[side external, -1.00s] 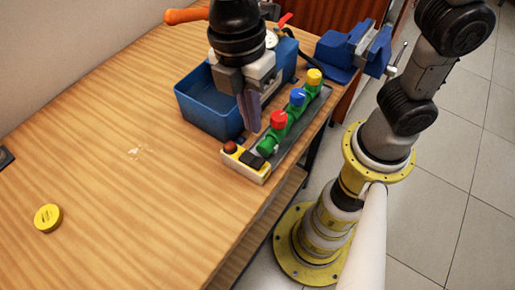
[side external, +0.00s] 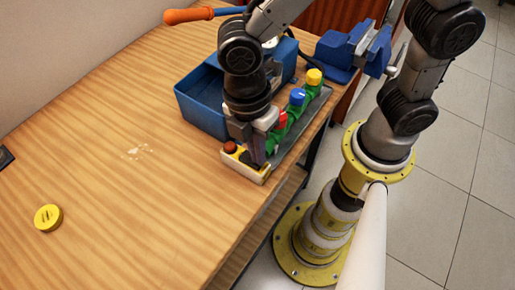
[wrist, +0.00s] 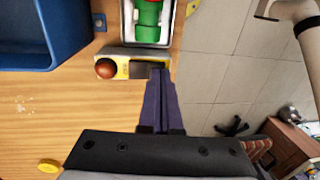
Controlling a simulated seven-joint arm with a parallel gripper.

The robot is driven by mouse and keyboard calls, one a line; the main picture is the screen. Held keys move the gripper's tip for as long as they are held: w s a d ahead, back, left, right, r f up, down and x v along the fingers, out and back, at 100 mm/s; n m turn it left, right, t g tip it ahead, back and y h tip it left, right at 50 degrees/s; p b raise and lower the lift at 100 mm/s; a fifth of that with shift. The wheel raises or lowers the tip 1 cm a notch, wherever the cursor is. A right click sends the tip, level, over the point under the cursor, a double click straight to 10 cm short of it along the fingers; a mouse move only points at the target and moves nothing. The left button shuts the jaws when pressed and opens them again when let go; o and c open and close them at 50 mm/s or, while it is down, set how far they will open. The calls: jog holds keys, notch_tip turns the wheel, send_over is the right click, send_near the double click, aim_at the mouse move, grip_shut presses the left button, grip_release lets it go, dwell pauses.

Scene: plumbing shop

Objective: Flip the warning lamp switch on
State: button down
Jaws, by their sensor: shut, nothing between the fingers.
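The warning lamp (side external: 230,147) is a small dull reddish-brown dome on a yellow and cream switch box (side external: 240,164) near the table's right edge. In the wrist view the lamp (wrist: 106,68) sits left of a black switch (wrist: 139,70), partly hidden by my fingers. The lamp looks unlit; the switch's position cannot be told. My gripper (side external: 257,162) points down at the switch end of the box, fingers together and empty. In the wrist view my gripper's fingertips (wrist: 158,76) are at the right part of the switch; I cannot tell whether they touch it.
Green valves with red (side external: 281,119), blue (side external: 298,97) and yellow (side external: 314,76) knobs stand in a row behind the box. A blue bin (side external: 194,101) is beside them. A blue vise (side external: 340,50) stands farther back.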

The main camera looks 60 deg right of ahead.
jog(key=shift+s+f, duration=0.1)
jog(key=shift+f, duration=0.1)
jog(key=shift+w+r, duration=0.25)
jog(key=shift+w, duration=0.55)
notch_tip(320, 180, up, 14)
jog(key=s, duration=0.1)
jog(key=shift+s, duration=0.35)
dwell(0.4)
